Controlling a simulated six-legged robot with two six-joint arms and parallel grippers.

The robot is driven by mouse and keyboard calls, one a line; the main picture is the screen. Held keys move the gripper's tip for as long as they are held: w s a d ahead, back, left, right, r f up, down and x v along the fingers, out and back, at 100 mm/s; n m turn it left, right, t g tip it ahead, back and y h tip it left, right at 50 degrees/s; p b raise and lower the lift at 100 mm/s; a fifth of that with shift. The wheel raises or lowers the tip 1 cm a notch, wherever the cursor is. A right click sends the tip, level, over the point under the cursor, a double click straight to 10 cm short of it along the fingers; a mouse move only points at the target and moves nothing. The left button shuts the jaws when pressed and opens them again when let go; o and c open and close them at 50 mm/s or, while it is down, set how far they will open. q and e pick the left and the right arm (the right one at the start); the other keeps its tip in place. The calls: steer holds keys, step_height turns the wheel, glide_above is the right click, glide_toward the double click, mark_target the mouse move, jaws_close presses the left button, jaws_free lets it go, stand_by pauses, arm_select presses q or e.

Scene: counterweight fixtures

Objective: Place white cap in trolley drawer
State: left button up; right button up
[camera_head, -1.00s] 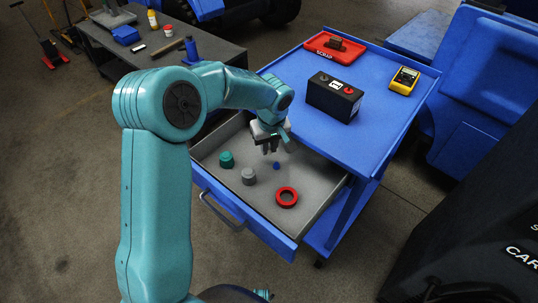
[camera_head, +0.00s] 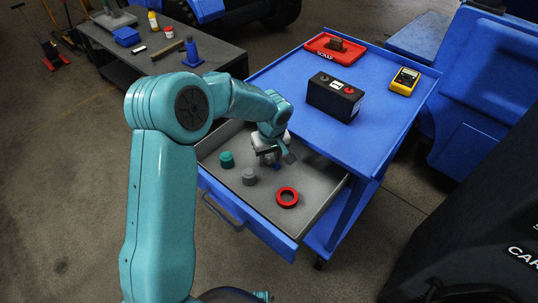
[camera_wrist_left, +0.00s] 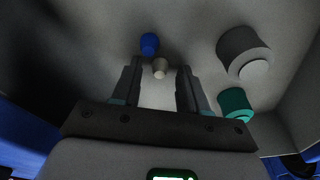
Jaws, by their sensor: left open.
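The open trolley drawer (camera_head: 226,194) has a grey floor and a blue front. My left gripper (camera_head: 275,160) is inside it, over the far part of its floor. In the left wrist view the two fingers of this gripper (camera_wrist_left: 159,72) are apart. A small whitish cap (camera_wrist_left: 160,69) shows in the gap between the fingertips, close to a small blue piece (camera_wrist_left: 149,43). I cannot tell whether the cap touches the drawer floor. In the head view the gripper hides the cap. My right gripper is not in view.
The drawer also holds a teal weight (camera_head: 227,160), a grey weight (camera_head: 249,177) and a red ring (camera_head: 287,198). A black battery (camera_head: 334,97), yellow meter (camera_head: 404,81) and red scrap tray (camera_head: 320,45) are on the trolley top. A workbench (camera_head: 226,54) stands at the back left.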

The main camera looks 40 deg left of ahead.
mark_target(271, 167)
arm_select(q)
steer(key=shift+w+r, duration=0.1)
steer(key=shift+r, duration=0.35)
step_height(271, 167, up, 11)
steer(key=s+d+p, duration=0.1)
steer(key=shift+d, duration=0.2)
steer(key=shift+s, duration=0.1)
